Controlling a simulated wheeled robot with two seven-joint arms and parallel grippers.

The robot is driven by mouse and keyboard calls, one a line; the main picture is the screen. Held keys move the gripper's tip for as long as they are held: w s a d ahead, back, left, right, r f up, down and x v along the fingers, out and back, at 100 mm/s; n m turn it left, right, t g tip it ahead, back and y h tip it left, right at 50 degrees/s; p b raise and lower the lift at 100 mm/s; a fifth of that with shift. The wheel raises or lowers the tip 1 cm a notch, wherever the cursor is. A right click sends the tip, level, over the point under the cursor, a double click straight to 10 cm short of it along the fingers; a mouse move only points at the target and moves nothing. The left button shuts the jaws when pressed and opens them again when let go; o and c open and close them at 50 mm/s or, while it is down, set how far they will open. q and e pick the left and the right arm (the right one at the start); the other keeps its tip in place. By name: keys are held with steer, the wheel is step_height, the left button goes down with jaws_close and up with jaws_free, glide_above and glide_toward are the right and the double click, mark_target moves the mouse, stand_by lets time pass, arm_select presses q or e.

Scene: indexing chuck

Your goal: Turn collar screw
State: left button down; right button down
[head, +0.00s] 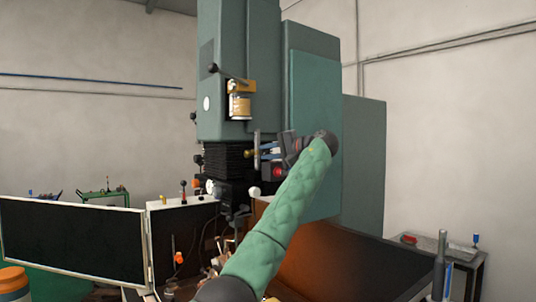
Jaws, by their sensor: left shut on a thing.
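My left gripper (266,152) is raised in front of the tall green machine (313,90), at the end of my green-sleeved arm. A brass-coloured knob (247,154) shows just left of the bar; I cannot tell if the two are joined. The bar is beside the black bellows (225,163) of the machine. I cannot make out a collar screw; the parts are small, and my gripper and arm hide some of the area behind. My right gripper is not in view.
A black-ended lever (213,69) and a yellow-and-white canister (241,104) are on the machine above my gripper. Dark panels in white frames (75,245) stand at the left. An orange-brown guard (330,255) is behind my arm. A bench (460,256) stands at the right.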

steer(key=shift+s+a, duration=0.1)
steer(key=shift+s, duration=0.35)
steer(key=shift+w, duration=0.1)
